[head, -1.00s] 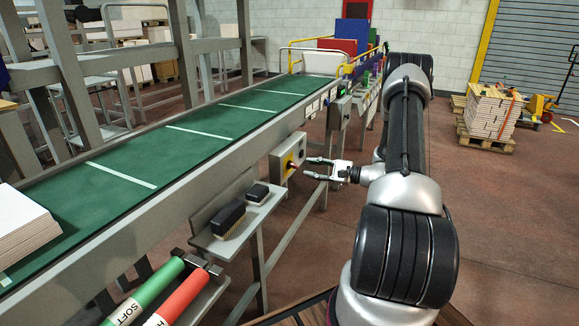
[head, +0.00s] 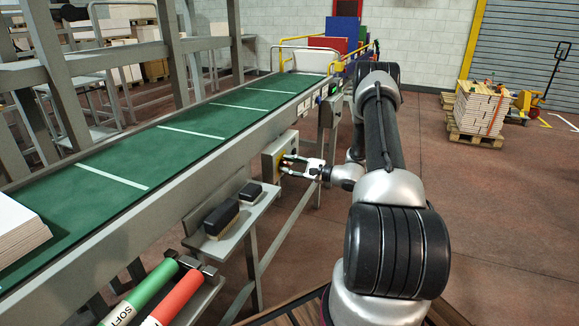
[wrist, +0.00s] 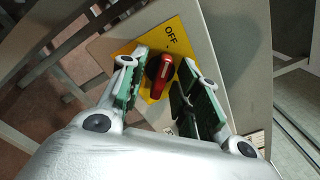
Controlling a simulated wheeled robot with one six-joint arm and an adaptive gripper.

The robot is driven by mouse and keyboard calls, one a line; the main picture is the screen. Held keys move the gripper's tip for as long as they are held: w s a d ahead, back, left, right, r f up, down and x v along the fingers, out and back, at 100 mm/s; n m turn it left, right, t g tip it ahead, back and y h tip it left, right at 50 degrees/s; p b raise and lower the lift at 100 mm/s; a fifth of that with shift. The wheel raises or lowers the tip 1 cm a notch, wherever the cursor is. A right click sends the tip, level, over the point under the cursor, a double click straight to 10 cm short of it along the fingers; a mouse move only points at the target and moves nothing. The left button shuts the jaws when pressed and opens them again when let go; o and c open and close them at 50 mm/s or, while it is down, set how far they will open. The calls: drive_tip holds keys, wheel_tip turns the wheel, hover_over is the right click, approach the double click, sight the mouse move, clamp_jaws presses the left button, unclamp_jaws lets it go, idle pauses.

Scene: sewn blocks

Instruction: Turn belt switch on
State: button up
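The belt switch is a red rotary handle (wrist: 159,76) on a yellow plate (wrist: 178,38) marked "OFF", seen in the wrist view. It sits on a grey box (head: 271,160) on the side of the green conveyor belt (head: 190,133) in the head view. My gripper (head: 284,164) is at the front of this box. In the wrist view its two green-padded fingers (wrist: 160,85) are apart, one on each side of the red handle. I cannot tell whether either finger touches it. The lower end of the handle is close to the finger pads.
A small shelf below the belt holds two dark brush-like blocks (head: 221,218). Green (head: 142,290) and red (head: 174,299) rollers lie at the lower left. Another grey control box (head: 330,108) stands further along the conveyor.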

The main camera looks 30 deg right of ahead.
clamp_jaws()
drive_tip(key=shift+m, duration=0.3)
drive_tip(key=m, duration=0.3)
drive_tip(key=shift+m, duration=0.3)
drive_tip(key=m, duration=0.4)
drive_tip(key=shift+m, duration=0.3)
drive_tip(key=m, duration=0.9)
drive_tip(key=shift+r, duration=0.1)
unclamp_jaws()
